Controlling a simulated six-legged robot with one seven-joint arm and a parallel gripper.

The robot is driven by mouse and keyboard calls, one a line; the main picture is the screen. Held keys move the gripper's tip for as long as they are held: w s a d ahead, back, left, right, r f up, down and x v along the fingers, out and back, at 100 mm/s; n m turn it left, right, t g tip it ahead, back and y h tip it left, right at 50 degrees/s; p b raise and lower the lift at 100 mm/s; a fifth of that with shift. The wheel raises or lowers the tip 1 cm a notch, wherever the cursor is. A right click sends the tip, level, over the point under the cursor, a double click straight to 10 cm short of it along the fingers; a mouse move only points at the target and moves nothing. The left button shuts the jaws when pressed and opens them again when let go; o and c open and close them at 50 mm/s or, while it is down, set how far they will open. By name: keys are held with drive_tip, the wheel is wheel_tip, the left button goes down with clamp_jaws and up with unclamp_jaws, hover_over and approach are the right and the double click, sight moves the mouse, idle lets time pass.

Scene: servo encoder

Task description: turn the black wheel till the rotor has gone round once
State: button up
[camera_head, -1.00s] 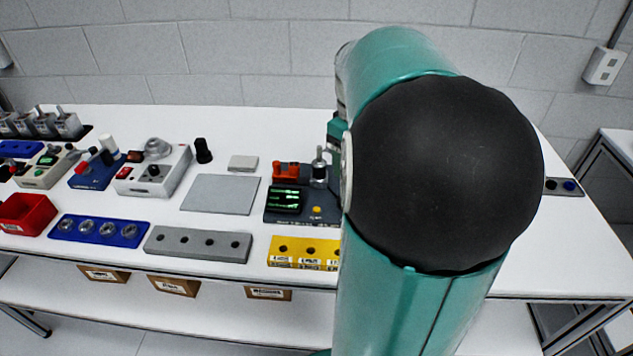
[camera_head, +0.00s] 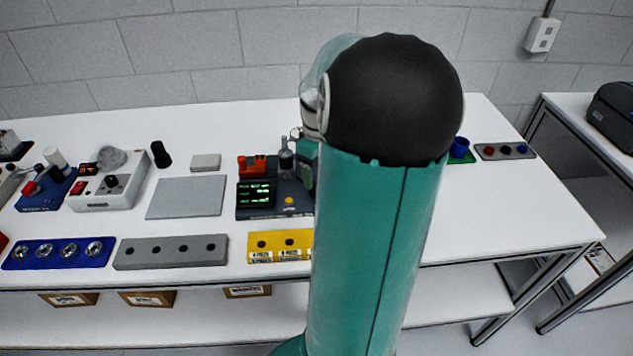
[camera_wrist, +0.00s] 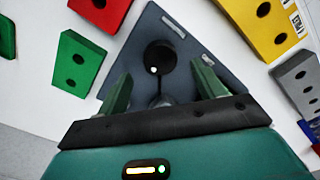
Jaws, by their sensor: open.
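The dark grey encoder unit (camera_head: 264,210) stands on the white table, left of my arm in the head view. It has a lit green display (camera_head: 256,193), a red-orange block and a yellow button. My arm hides its right part. In the wrist view, the unit's dark plate (camera_wrist: 200,48) carries the round black wheel (camera_wrist: 160,55), which has a white dot near its lower edge. A small dark grey post shows below the wheel, partly hidden by my gripper. My gripper (camera_wrist: 163,70) is open, with one green finger on each side of the wheel's lower part. Whether they touch it I cannot tell.
In the head view, a yellow block (camera_head: 280,255), a grey holed block (camera_head: 170,252) and a flat grey plate (camera_head: 187,197) lie around the unit. In the wrist view, a green block (camera_wrist: 78,64) and a red block (camera_wrist: 100,10) lie nearby. The table's right part is mostly clear.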

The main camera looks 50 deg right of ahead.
drive_tip(key=shift+f, duration=2.3)
drive_tip(key=c, duration=1)
drive_tip(key=shift+w+m, duration=0.1)
drive_tip(key=shift+m, duration=0.2)
drive_tip(key=m, duration=0.9)
drive_tip(key=shift+m, duration=0.3)
drive_tip(key=m, duration=0.5)
drive_tip(key=shift+m, duration=0.3)
drive_tip(key=m, duration=0.5)
drive_tip(key=shift+m, duration=0.3)
